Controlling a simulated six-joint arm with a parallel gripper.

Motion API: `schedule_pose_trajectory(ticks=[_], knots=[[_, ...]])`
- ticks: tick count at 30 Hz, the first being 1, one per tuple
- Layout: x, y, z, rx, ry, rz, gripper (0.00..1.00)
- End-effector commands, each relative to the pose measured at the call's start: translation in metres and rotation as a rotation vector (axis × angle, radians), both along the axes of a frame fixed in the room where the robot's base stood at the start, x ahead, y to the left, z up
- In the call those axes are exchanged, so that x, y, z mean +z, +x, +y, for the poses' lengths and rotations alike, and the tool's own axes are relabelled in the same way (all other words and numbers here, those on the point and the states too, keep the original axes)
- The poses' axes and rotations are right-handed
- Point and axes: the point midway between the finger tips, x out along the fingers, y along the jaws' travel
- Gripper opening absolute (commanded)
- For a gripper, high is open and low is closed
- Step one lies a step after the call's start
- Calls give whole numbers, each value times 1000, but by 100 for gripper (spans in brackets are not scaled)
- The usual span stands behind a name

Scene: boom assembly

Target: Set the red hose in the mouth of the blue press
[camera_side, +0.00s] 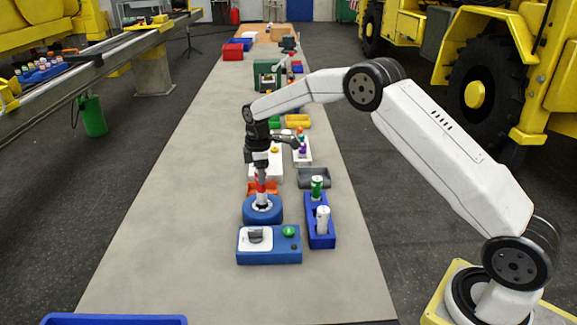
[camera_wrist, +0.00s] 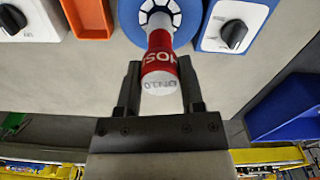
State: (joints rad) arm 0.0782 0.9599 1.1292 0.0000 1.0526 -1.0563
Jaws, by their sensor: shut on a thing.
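The red hose (camera_wrist: 160,55) is a short tube with white lettering and a white end, gripped between the two dark fingers of my gripper (camera_wrist: 159,78). In the side view my gripper (camera_side: 261,172) points down with the hose upright below it. The blue press (camera_side: 262,215) is a round blue body with a white, segmented ring around its mouth; its ring also shows in the wrist view (camera_wrist: 148,12). The hose's lower end is at the press's mouth, over the ring's middle. The hose hides the opening, so I cannot tell how deep it sits.
A blue control box (camera_side: 268,257) with a dial and green button stands in front of the press. A blue rack (camera_side: 320,238) with green and white cylinders is at right. An orange bin (camera_wrist: 88,18) and white box (camera_side: 256,176) lie behind. The bench's left side is clear.

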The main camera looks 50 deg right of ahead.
Motion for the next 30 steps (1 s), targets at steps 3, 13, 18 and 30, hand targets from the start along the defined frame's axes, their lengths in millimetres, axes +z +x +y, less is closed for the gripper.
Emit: schedule_pose_trajectory(ticks=[3, 13, 18, 30], knots=[[1, 0, 0, 0, 0, -2, 0], [-1, 0, 0, 0, 0, -1, 0], [-4, 0, 0, 0, 0, -1, 0], [-4, 1, 0, 0, 0, -2, 0]])
